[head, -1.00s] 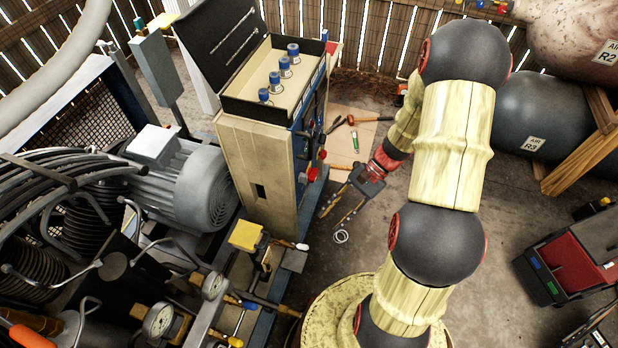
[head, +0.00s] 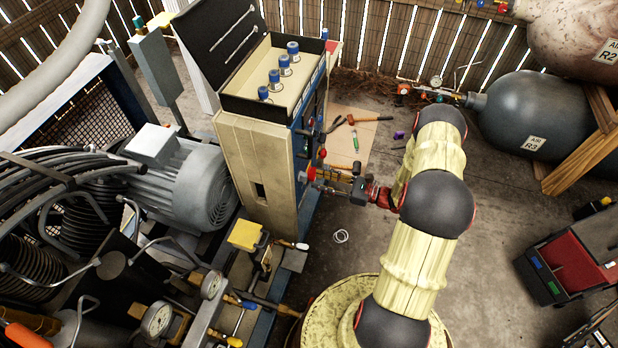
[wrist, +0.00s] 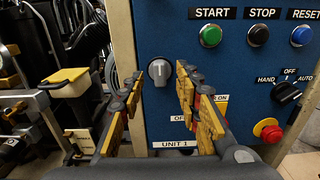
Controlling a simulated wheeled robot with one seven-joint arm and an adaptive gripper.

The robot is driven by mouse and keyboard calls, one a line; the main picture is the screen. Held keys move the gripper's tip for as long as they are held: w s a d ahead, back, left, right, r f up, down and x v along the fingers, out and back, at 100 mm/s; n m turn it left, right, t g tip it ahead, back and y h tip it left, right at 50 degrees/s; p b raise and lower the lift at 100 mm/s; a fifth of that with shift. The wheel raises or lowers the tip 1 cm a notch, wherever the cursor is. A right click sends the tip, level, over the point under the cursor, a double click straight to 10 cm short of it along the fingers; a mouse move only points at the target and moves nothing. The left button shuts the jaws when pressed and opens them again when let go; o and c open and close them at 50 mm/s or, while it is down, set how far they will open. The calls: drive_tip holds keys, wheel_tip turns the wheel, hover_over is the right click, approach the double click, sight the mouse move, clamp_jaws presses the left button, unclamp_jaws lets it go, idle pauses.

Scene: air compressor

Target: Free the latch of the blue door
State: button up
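The blue door (wrist: 225,75) is the front of the tall cream cabinet; in the head view it shows nearly edge-on (head: 302,140). A round grey knob (wrist: 159,71) with a pale upright bar sits on its left side and looks like the latch. My gripper (wrist: 160,76) is open and empty, with its yellow and dark fingers left and right of the knob in the wrist view. I cannot tell whether the fingertips reach its depth. In the head view my gripper (head: 322,185) points left at the door. The right finger partly hides a label below the knob.
Start (wrist: 210,36), stop (wrist: 258,36) and reset buttons line the door's top. A hand-off-auto switch (wrist: 285,93) and a red button (wrist: 268,130) sit at right. A yellow-topped box (wrist: 68,82) stands left. Tools lie on a floor board (head: 345,120).

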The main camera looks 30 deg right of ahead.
sight(303, 177)
drive_tip(key=b+x, duration=0.1)
drive_tip(key=x, duration=0.3)
drive_tip(key=shift+w+a, duration=0.25)
drive_tip(key=c, duration=0.4)
clamp_jaws()
